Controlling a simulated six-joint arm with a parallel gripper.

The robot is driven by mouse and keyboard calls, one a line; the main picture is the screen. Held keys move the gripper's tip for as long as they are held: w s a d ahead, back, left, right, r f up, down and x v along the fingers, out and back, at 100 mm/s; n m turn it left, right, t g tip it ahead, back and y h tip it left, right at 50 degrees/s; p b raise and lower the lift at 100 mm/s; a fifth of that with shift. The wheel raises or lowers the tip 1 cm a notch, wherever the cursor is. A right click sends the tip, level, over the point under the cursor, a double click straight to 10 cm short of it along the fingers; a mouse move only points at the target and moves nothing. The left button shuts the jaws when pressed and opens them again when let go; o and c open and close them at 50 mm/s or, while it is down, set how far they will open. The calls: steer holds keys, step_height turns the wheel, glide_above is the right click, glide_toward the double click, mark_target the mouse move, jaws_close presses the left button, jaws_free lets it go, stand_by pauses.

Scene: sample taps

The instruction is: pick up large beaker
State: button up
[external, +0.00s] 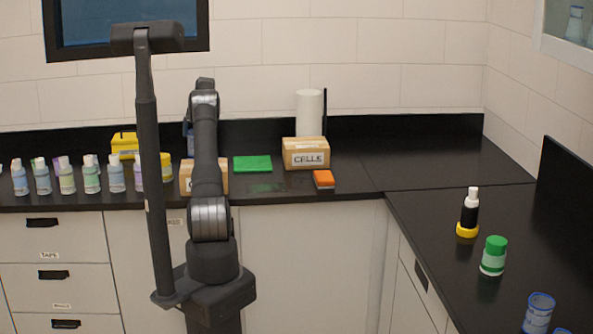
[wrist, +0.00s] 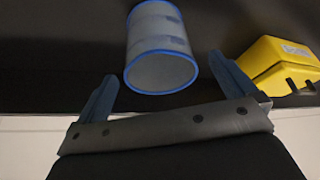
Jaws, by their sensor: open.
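A large clear-grey beaker (wrist: 160,45) with blue rims shows at the top middle of the wrist view. My gripper (wrist: 163,66) is open, with one blue finger to the lower left of the beaker and the other to its lower right. The beaker's near rim reaches toward the gap between the fingers; I cannot tell how deep it is between them. In the external view my arm hides most of the gripper and that spot on the back counter.
A yellow box (wrist: 283,67) stands close to the right finger; it also shows in the external view (external: 124,144). Several bottles line the counter at left. A cardboard box (external: 306,154), green pad (external: 253,163) and orange block (external: 323,179) lie right of my arm. A blue-rimmed container (external: 538,314) stands at front right.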

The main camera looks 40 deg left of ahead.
steer(key=x, duration=0.5)
steer(key=shift+w+a, duration=0.1)
steer(key=shift+a, duration=0.05)
steer(key=c, duration=1)
